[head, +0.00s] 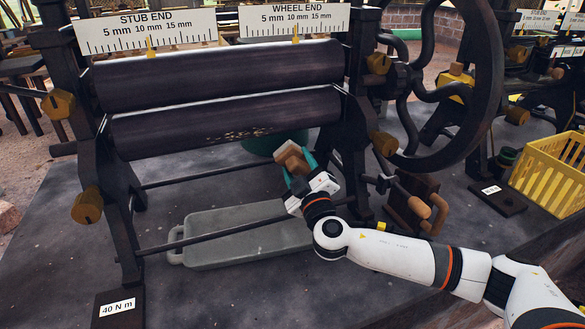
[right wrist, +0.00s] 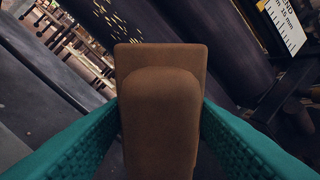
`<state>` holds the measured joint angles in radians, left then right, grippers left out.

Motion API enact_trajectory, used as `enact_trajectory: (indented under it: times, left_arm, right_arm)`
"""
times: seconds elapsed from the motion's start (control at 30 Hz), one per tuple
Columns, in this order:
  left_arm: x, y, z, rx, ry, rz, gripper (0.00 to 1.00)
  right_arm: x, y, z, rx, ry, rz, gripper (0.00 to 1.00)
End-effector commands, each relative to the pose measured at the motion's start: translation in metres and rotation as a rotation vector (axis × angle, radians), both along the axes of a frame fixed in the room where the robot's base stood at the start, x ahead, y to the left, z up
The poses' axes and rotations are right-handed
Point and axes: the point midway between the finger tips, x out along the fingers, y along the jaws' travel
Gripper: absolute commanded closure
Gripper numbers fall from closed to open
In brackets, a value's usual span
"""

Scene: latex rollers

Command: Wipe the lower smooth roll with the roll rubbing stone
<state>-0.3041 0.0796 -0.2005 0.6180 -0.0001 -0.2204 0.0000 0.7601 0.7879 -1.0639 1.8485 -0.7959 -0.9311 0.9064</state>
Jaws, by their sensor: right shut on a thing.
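The lower smooth roll (head: 180,128) is a dark cylinder under a similar upper roll (head: 215,78). Yellowish specks (head: 245,133) lie on its lower right half; they also show at upper left in the right wrist view (right wrist: 118,20). My right gripper (head: 297,168) is shut on the roll rubbing stone (head: 291,156), a brown block with a rounded grip. The stone fills the middle of the right wrist view (right wrist: 160,105), between teal fingers. It is in front of and below the right part of the lower roll, apparently apart from it. My left gripper is not in view.
A green bowl (head: 262,146) sits behind the stone. Frame rods (head: 205,175) cross below the rolls. A handwheel (head: 478,85), wooden-handled tools (head: 415,205) and a yellow crate (head: 555,170) stand to the right.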

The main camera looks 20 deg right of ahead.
Motion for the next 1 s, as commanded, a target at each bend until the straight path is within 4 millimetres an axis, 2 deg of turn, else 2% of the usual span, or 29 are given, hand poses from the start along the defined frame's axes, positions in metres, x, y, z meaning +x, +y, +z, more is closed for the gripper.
enact_trajectory:
  times: [0.27, 0.8, 1.0]
  left_arm:
    - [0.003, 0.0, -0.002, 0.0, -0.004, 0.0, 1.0]
    - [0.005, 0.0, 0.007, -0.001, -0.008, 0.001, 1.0]
    - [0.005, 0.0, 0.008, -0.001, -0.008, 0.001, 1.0]
  right_arm:
    - [0.001, 0.015, 0.008, 0.004, -0.104, 0.051, 0.68]
    - [0.048, 0.016, 0.024, 0.004, -0.105, 0.049, 0.68]
    - [0.055, 0.016, 0.026, 0.004, -0.104, 0.05, 0.68]
